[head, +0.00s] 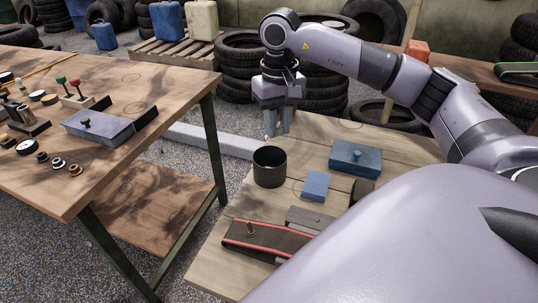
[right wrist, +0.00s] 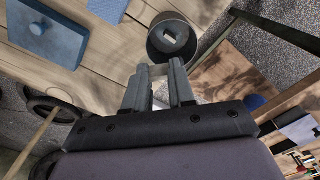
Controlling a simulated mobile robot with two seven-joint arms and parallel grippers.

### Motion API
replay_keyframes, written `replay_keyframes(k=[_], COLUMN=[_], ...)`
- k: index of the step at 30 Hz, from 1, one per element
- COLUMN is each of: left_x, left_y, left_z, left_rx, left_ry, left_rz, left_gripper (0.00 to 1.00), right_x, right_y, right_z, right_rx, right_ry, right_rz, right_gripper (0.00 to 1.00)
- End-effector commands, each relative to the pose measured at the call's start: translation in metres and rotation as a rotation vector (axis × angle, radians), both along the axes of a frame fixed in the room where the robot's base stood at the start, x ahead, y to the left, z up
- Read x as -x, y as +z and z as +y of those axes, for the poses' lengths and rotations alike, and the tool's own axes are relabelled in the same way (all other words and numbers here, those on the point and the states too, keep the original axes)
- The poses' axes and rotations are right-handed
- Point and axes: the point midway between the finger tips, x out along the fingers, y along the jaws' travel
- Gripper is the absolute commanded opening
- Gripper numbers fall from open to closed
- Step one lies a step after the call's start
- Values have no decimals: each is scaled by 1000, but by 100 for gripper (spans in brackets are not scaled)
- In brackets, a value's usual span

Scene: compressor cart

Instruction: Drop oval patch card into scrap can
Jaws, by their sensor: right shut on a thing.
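The scrap can (head: 270,168) is a dark, open cylinder standing upright at the left edge of the low wooden table. The right wrist view also shows the can (right wrist: 156,52), with a small pale piece (right wrist: 170,38) inside. My right gripper (head: 277,132) points down just behind the can in the head view. In the right wrist view its fingers (right wrist: 158,72) are close together. A pale sliver shows between their tips, seemingly the oval patch card; its shape is mostly hidden. My left gripper is not in view.
A blue lidded block (head: 354,157), a blue pad (head: 316,186) and a red-edged dark belt (head: 262,238) lie near the can on the low table (head: 225,262). A taller workbench (head: 130,80) with tools stands left. Stacked tires (head: 240,70) stand behind.

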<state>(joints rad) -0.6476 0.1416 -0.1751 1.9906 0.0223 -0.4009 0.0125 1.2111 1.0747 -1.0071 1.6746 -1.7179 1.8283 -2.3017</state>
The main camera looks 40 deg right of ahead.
Motion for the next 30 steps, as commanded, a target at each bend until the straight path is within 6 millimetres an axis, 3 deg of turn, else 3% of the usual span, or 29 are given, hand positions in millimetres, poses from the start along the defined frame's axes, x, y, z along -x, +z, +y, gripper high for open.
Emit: replay_keyframes(k=[3,4,6,7,17,30], left_x=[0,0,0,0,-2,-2], left_y=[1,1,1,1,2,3], left_z=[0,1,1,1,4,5], left_rx=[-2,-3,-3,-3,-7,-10], left_ry=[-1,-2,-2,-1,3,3], left_rz=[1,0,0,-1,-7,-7], left_gripper=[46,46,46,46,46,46], right_x=[0,0,0,0,0,0], right_y=[1,1,1,1,5,67], right_z=[0,0,0,0,0,0], right_rx=[0,0,0,0,-1,-1], right_ry=[0,0,0,0,0,-1], right_rz=[0,0,0,0,-1,-1], right_gripper=[0,27,50,54,54,54])
